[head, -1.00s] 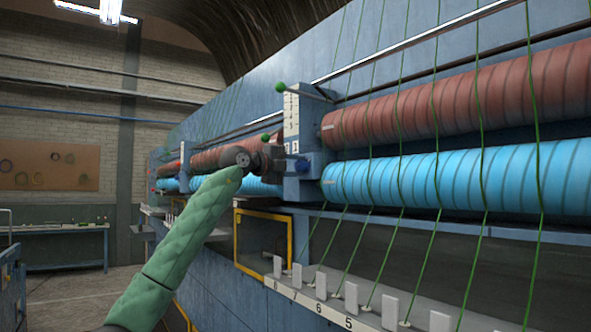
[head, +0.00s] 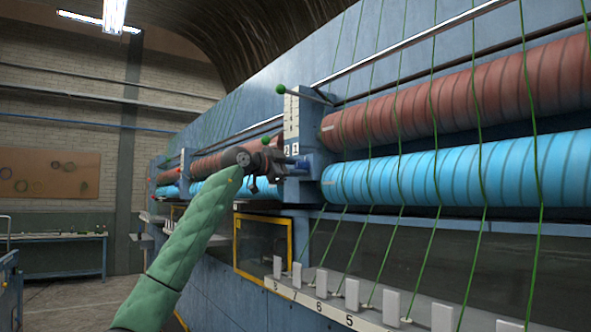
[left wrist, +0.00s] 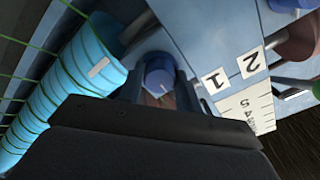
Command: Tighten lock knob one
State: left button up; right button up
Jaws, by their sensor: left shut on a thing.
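Lock knob one (left wrist: 158,75) is a blue round knob on the blue machine bracket, beside the label 1 in the left wrist view. My left gripper (head: 287,168) reaches the bracket (head: 300,185) from the left in the head view. In the left wrist view its dark body fills the bottom and its fingers (left wrist: 158,92) are shut around the knob. The fingers hide part of the knob's sides. My right gripper is in neither view.
A white scale plate (head: 291,118) and a green-tipped lever (head: 281,89) sit above the bracket. Red rollers (head: 440,105) and cyan rollers (head: 450,175) extend right, with green yarns in front. A yellow-framed window (head: 262,240) lies below.

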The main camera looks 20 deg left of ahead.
pick_arm(q)
jog(key=shift+a+r+n, duration=0.1)
jog(key=shift+r+n, duration=0.15)
jog(key=shift+n, duration=0.25)
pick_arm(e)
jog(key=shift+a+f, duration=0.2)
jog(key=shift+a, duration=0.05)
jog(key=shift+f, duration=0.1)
pick_arm(q)
jog(key=shift+r, duration=0.1)
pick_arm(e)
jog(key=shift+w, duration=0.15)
pick_arm(q)
jog(key=o, duration=0.8)
jog(key=shift+o, duration=1)
jog(key=shift+f, duration=0.2)
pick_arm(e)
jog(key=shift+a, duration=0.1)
